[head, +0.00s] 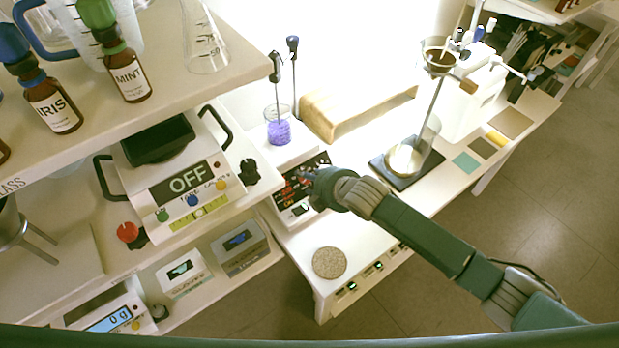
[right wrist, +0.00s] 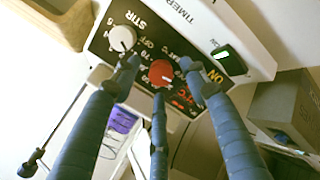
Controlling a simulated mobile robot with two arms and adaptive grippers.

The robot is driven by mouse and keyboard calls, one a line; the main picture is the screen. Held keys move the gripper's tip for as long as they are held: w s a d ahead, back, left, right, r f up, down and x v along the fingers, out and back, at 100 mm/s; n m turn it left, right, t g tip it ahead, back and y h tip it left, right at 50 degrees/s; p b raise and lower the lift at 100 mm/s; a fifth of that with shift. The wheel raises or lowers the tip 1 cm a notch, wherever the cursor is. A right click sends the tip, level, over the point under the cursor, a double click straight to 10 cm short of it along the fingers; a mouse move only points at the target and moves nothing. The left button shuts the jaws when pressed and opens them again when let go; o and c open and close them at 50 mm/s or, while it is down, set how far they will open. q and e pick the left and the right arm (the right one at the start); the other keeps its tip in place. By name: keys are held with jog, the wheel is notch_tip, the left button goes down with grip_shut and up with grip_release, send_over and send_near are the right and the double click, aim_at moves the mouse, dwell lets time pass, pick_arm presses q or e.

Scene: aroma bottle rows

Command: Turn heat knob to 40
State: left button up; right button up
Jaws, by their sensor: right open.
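The heat knob (right wrist: 161,73) is the red knob on the black panel of the stirring hot plate, in the right wrist view. A light mark shows on its lower right side; I cannot tell which number it faces. The white stir knob (right wrist: 122,38) is beside it. My right gripper (right wrist: 160,78) is open, its three fingertips spread around the red knob; contact is unclear. In the head view my right gripper (head: 312,183) is at the front panel of the hot plate (head: 296,190) and hides part of it. My left gripper is not in view.
A beaker with purple contents (head: 279,132) stands on the hot plate. A round cork mat (head: 329,262) lies near the table's front edge. A device reading OFF (head: 188,181) is to the left. A stand on a dark base (head: 403,178) is to the right. A green-lit switch (right wrist: 229,60) is near the knob.

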jog(key=shift+w+a+f, duration=0.25)
jog(key=shift+w+f, duration=0.15)
jog(key=shift+f, duration=0.05)
jog(key=shift+c, duration=0.5)
grip_shut()
